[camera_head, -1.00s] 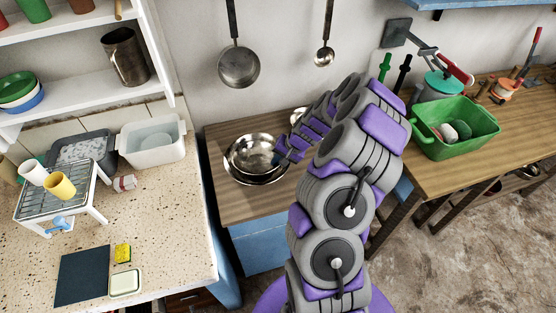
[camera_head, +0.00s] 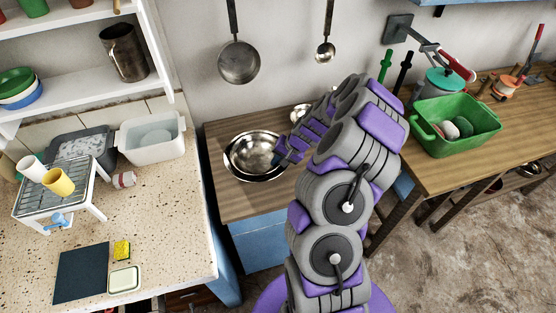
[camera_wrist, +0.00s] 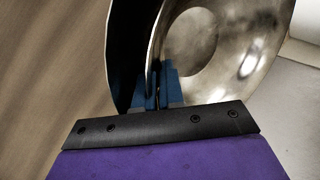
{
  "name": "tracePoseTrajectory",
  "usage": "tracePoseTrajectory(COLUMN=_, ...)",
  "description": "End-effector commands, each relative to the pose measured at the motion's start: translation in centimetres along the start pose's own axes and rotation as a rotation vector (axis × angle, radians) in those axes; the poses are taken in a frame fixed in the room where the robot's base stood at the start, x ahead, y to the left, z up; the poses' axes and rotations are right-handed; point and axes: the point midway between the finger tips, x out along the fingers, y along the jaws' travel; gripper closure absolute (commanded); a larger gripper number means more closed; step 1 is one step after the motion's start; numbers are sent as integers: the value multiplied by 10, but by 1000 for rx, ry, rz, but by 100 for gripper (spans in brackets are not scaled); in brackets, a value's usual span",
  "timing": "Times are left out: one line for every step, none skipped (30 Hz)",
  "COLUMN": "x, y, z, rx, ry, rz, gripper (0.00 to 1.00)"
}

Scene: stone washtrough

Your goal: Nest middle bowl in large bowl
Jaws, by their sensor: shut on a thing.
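The middle bowl (camera_head: 252,150) is shiny metal and sits within the rim of the large bowl (camera_head: 232,174), with a dark gap between them at the front left. I cannot tell whether its base touches the large bowl. My gripper (camera_head: 281,156) is at the right rim of the bowls, its tips small and partly hidden in the head view. In the wrist view my gripper's blue fingers (camera_wrist: 158,92) are shut on the middle bowl's rim, and the bowl's bright inside (camera_wrist: 200,45) shows. A dark curved surface at its left appears to be the large bowl (camera_wrist: 124,50).
A small metal bowl (camera_head: 299,113) stands behind my gripper on the wooden counter (camera_head: 243,205). A ladle (camera_head: 325,50) and a pan (camera_head: 239,62) hang above. A speckled counter (camera_head: 165,220) with a white tub (camera_head: 150,150) is at left. The wood in front of the bowls is clear.

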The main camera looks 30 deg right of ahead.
Motion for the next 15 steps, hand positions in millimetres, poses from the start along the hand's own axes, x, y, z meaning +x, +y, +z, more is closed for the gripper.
tracePoseTrajectory(x=0, y=0, z=0, rx=0, ry=0, rz=0, gripper=100)
tracePoseTrajectory(x=0, y=0, z=0, rx=1, ry=0, rz=0, gripper=100)
tracePoseTrajectory(x=0, y=0, z=0, rx=1, ry=0, rz=0, gripper=100)
tracePoseTrajectory(x=0, y=0, z=0, rx=1, ry=0, rz=0, gripper=100)
tracePoseTrajectory(x=0, y=0, z=0, rx=1, ry=0, rz=0, gripper=100)
tracePoseTrajectory(x=0, y=0, z=0, rx=1, ry=0, rz=0, gripper=100)
tracePoseTrajectory(x=0, y=0, z=0, rx=1, ry=0, rz=0, gripper=91)
tracePoseTrajectory(x=0, y=0, z=0, rx=1, ry=0, rz=0, gripper=88)
tracePoseTrajectory(x=0, y=0, z=0, rx=1, ry=0, rz=0, gripper=84)
tracePoseTrajectory(x=0, y=0, z=0, rx=1, ry=0, rz=0, gripper=82)
tracePoseTrajectory(x=0, y=0, z=0, rx=1, ry=0, rz=0, gripper=79)
tracePoseTrajectory(x=0, y=0, z=0, rx=1, ry=0, rz=0, gripper=75)
tracePoseTrajectory(x=0, y=0, z=0, rx=1, ry=0, rz=0, gripper=72)
tracePoseTrajectory(x=0, y=0, z=0, rx=1, ry=0, rz=0, gripper=69)
tracePoseTrajectory(x=0, y=0, z=0, rx=1, ry=0, rz=0, gripper=65)
